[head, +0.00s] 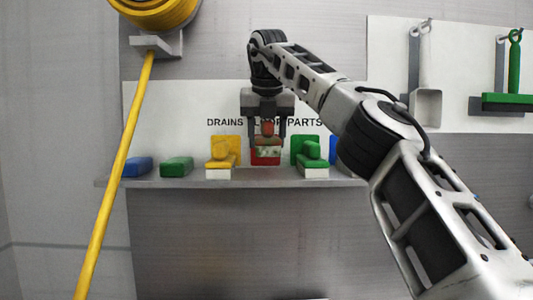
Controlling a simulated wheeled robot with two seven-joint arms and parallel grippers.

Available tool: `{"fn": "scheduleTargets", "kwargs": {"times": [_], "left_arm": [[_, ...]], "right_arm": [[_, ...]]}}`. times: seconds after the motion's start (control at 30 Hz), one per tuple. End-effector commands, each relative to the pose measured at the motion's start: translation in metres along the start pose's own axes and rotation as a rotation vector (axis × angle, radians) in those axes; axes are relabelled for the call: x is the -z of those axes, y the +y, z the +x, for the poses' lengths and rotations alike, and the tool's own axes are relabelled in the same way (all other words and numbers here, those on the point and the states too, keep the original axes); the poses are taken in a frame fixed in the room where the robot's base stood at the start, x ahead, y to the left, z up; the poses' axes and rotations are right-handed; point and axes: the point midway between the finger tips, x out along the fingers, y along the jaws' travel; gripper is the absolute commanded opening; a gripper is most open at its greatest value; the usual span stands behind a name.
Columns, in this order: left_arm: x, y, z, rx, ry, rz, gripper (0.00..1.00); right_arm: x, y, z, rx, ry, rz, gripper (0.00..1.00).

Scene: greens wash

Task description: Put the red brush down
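The red brush (268,141) is in the middle of the head view, in front of the wall panel and above the shelf. It has a reddish back and knob and pale, green-speckled bristles below. My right gripper (267,136) points down, with one finger on each side of the brush, and appears shut on it. A red square (265,161) shows just below and behind the bristles. Whether the brush touches anything there cannot be told. My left gripper is not in view.
The narrow shelf (340,181) holds a yellow brush (222,158) to the left, a green brush (312,158) to the right, and green (177,166) and blue (138,166) blocks farther left. A yellow hose (118,170) hangs at left. Tools (425,100) hang at right.

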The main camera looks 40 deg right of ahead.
Motion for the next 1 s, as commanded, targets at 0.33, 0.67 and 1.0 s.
{"fn": "scheduleTargets", "kwargs": {"times": [0.33,0.67,1.0], "left_arm": [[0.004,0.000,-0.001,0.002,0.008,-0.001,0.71],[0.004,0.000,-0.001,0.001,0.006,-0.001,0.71],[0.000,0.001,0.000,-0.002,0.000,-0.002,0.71]], "right_arm": [[0.000,-0.001,0.035,-0.002,0.001,-0.004,0.26],[0.006,0.000,0.047,-0.002,-0.001,-0.001,0.26],[0.007,0.000,0.050,-0.001,0.000,0.000,0.71]]}}
